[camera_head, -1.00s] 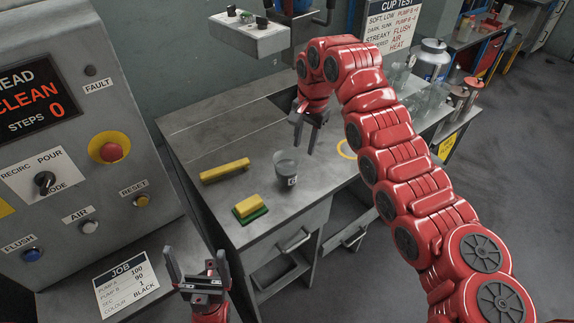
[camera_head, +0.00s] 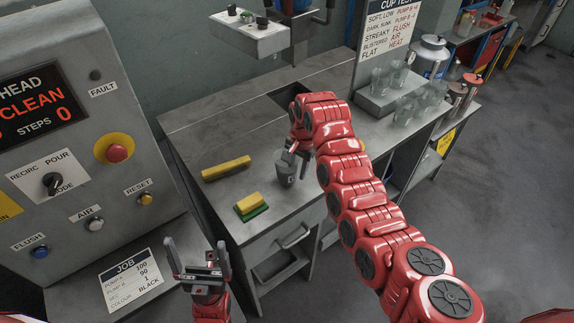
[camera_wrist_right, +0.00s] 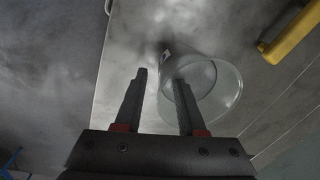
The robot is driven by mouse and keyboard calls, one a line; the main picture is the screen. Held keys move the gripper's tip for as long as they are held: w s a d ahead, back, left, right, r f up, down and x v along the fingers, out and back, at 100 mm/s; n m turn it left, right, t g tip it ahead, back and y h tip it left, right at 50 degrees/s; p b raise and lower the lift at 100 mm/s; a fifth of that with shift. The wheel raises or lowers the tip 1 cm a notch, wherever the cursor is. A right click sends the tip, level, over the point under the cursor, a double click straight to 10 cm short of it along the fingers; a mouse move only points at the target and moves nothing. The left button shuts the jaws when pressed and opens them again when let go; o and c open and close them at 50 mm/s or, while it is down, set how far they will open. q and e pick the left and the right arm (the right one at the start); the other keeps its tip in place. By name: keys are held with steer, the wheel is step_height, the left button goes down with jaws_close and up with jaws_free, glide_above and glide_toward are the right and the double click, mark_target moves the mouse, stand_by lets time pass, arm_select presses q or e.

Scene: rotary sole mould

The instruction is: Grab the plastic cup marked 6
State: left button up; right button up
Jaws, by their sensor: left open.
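A clear plastic cup (camera_head: 284,174) with a small label stands on the grey bench; the label is too small to read. It also shows in the right wrist view (camera_wrist_right: 225,92), seen from its open rim side. My right gripper (camera_head: 296,158) is at the cup, covering part of it. In the right wrist view its fingers (camera_wrist_right: 161,78) are apart, one left of the cup and one overlapping it; I cannot tell whether they touch it. My left gripper (camera_head: 197,263) is open and empty at the lower left, away from the cup.
A yellow block (camera_head: 226,168) and a yellow-and-green sponge (camera_head: 250,206) lie left of the cup. Several clear cups (camera_head: 420,100) stand at the back right. A control panel (camera_head: 60,150) fills the left side.

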steer(key=shift+w+a+f+p, duration=0.15)
steer(key=shift+f+p, duration=0.25)
steer(key=shift+f, duration=1)
jaws_close()
